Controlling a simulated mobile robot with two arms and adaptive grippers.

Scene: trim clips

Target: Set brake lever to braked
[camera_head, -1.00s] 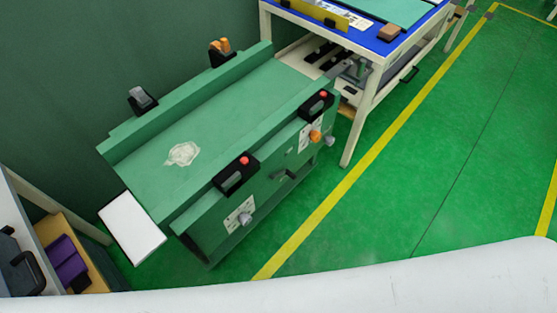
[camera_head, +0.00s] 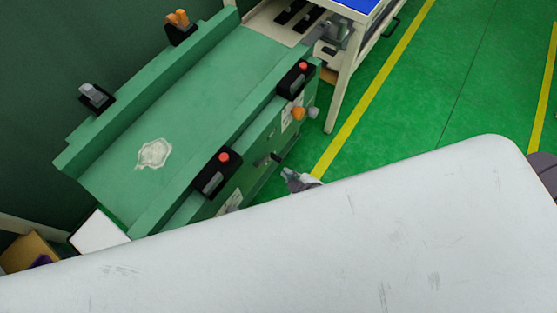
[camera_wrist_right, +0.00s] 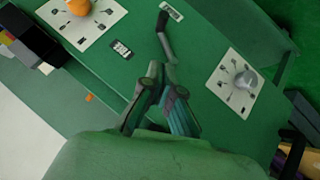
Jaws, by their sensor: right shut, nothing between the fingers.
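The brake lever (camera_wrist_right: 166,40) is a dark, bent handle on the green front panel of the machine, shown in the right wrist view. In the head view the lever (camera_head: 273,157) is small and dark on the machine's front. My right gripper (camera_wrist_right: 164,85) is shut with nothing between its fingers, its tips close to the lever's lower end. I cannot tell whether they touch it. In the head view my right gripper (camera_head: 289,175) sits just in front of the lever, partly hidden by my white arm.
A plate with an orange knob (camera_wrist_right: 78,6) and one with a grey knob (camera_wrist_right: 245,78) flank the lever. Black button boxes with red buttons (camera_head: 304,66) stand on the machine's rail. A blue-topped table (camera_head: 352,6) stands behind. Green floor (camera_head: 460,80) is clear to the right.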

